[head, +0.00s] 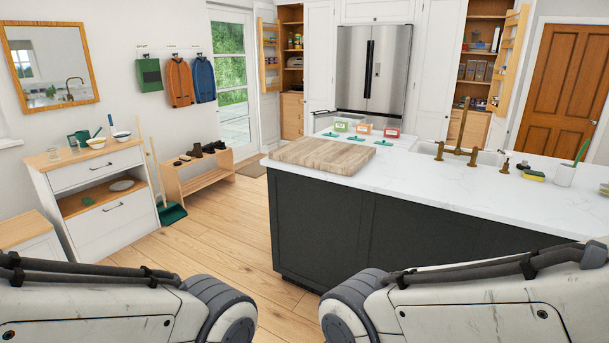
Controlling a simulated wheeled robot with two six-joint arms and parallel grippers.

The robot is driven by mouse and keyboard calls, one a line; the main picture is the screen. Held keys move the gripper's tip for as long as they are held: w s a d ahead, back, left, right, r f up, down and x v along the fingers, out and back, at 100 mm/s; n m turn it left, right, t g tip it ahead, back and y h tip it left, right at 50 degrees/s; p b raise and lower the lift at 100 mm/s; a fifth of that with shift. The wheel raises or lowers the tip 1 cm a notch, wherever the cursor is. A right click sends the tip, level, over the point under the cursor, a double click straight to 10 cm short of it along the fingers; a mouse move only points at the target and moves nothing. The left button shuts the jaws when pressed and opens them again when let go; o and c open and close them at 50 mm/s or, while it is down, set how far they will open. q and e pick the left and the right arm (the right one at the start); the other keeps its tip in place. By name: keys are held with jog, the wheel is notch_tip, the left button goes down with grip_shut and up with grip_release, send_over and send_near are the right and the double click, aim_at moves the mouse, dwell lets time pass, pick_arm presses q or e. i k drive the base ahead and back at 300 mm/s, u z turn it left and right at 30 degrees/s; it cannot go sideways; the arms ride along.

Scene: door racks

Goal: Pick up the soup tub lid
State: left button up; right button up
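Three small tubs with coloured labels stand in a row on the far left part of the island's white counter: a green-labelled tub (340,126), an orange-labelled tub (364,129) and a red-labelled tub (392,132). Three flat teal lids lie on the counter in front of them: a left lid (330,134), a middle lid (356,139) and a right lid (384,143). The labels are too small to read, so I cannot tell which lid is the soup tub's. Both my arms show at the bottom, well short of the lids. Neither gripper is in view.
The island (440,185) stands ahead and right, with a thick wooden board (323,154) nearer than the lids. A brass tap (459,140) and sink are to their right. Open wooden floor (220,225) lies left of the island. A white cabinet (100,220) stands far left.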

aim_at(360, 127)
jog(key=z, duration=0.1)
jog(key=i, duration=2.2)
jog(key=z, duration=0.4)
jog(key=i, duration=1.3)
jog(key=z, duration=0.15)
